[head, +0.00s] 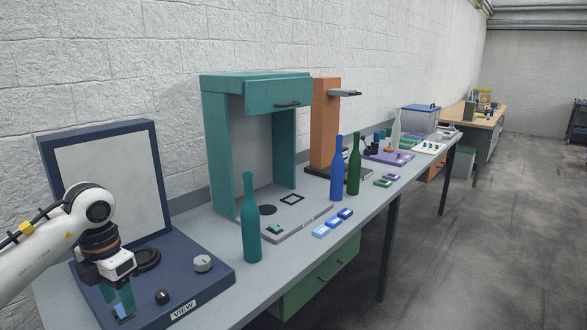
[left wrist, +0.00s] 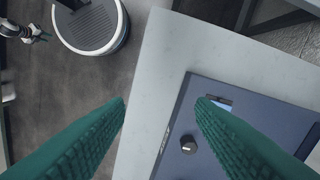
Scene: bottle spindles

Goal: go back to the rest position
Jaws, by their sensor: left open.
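My left gripper (head: 122,303) hangs over the front left part of the dark blue VIEW stand (head: 205,272). Its green fingers are apart in the left wrist view (left wrist: 160,104), with nothing held between them. Below the fingers that view shows the bare grey bench edge and the stand (left wrist: 225,150). A small blue and white piece (left wrist: 218,103) shows on the stand by the right fingertip; I cannot tell whether it is loose. My right gripper (left wrist: 40,36) appears small at the upper left of the wrist view, and its jaws are too small to judge.
A teal bottle (head: 251,222) stands upright right of the stand. A blue bottle (head: 337,170) and a green bottle (head: 354,165) stand farther along the bench (head: 352,237). Open floor (head: 480,240) lies to the right.

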